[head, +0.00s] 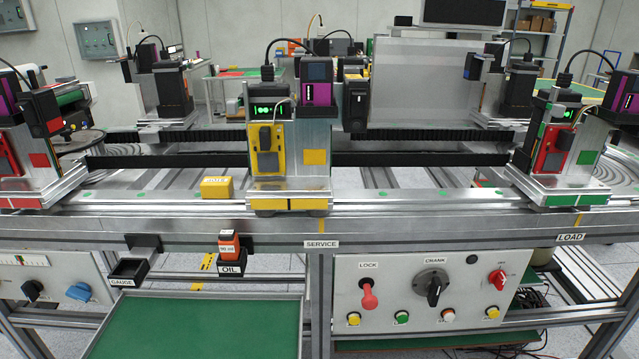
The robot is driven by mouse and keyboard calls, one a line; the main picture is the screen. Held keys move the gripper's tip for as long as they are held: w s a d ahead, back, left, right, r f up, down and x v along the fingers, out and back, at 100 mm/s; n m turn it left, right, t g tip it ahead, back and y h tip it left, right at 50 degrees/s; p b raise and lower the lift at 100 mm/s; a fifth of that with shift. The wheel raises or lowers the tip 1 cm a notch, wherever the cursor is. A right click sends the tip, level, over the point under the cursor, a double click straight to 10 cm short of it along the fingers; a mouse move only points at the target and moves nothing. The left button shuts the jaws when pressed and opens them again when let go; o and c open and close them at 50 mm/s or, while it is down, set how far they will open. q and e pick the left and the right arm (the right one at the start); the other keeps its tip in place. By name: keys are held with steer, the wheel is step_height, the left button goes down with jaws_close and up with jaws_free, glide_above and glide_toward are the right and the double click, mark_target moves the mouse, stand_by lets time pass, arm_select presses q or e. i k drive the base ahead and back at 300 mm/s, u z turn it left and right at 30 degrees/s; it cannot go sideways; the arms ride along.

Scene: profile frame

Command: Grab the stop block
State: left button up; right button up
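A small yellow block (217,187), which looks like the stop block, sits on the metal rail left of the middle carriage. Small lettering on its top is too small to read surely. It stands just left of the yellow-fronted carriage (315,157), with a narrow gap between them. Nothing covers the block's front or top. Neither of my grippers shows in the head view.
Below the rail hang an empty black GAUGE holder (128,273) and an orange bottle (229,245) in the OIL holder. A control panel (390,315) and green tray (190,330) sit lower.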

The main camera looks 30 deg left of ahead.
mark_target(210, 186)
steer(key=z, duration=1.8)
steer(key=k, duration=1.6)
steer(key=u, duration=1.7)
